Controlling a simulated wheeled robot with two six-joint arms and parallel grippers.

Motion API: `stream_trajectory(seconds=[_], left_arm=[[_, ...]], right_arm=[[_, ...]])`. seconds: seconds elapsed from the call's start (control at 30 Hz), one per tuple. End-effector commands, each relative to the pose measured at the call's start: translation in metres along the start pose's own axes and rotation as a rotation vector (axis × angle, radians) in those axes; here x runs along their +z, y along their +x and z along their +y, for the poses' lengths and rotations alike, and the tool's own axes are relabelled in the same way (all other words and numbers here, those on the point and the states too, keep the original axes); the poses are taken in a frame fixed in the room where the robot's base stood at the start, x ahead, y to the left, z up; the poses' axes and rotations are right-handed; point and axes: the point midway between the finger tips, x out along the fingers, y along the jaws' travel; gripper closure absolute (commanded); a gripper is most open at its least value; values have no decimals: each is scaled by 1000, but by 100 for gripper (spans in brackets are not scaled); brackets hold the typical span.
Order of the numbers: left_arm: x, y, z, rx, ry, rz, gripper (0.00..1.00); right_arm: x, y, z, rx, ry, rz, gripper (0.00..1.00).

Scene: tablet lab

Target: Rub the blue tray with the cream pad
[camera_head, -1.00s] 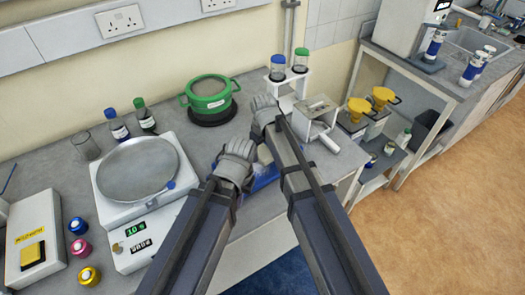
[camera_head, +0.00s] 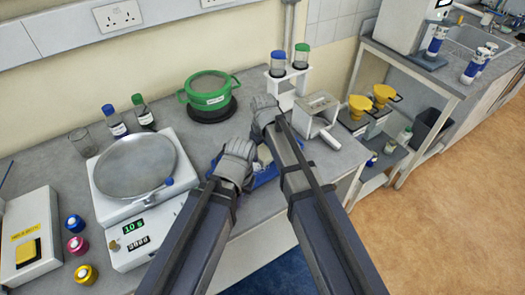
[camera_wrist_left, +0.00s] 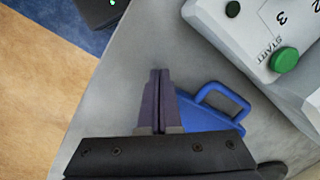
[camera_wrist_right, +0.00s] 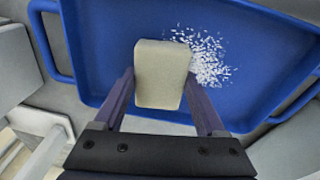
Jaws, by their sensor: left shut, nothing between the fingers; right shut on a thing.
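The blue tray (camera_head: 264,176) lies on the grey bench, mostly hidden by my arms in the head view. In the right wrist view the tray (camera_wrist_right: 105,40) fills much of the picture, with a patch of white flakes (camera_wrist_right: 208,58) on its floor. My right gripper (camera_wrist_right: 162,90) is shut on the cream pad (camera_wrist_right: 160,72), which is over the tray, left of and beside the flakes. Contact with the floor is hard to tell. My left gripper (camera_wrist_left: 160,75) is shut and empty, beside the tray's handle end (camera_wrist_left: 222,92).
A balance (camera_head: 140,170) with a round pan stands left of my arms. A green pot (camera_head: 210,92) is behind them. A grey metal device (camera_head: 317,115) with a handle and a white rack (camera_head: 288,88) with capped tubes stand close by the right gripper.

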Motion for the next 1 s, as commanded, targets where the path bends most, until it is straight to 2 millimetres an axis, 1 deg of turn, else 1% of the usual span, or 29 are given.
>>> stream_trajectory(seconds=[0.17,0.27,0.53,0.83,1.0], left_arm=[[0,0,0,0,0,0,100],[0,0,0,0,0,0,100],[0,-1,0,0,0,0,100],[0,-1,0,0,0,0,100],[0,0,0,0,0,0,100]], right_arm=[[0,0,-2,0,-1,0,100],[0,0,-6,0,-1,0,100],[-3,-2,-27,0,-2,0,100],[-4,-2,-33,0,0,0,100],[-4,-2,-43,0,-3,0,100]])
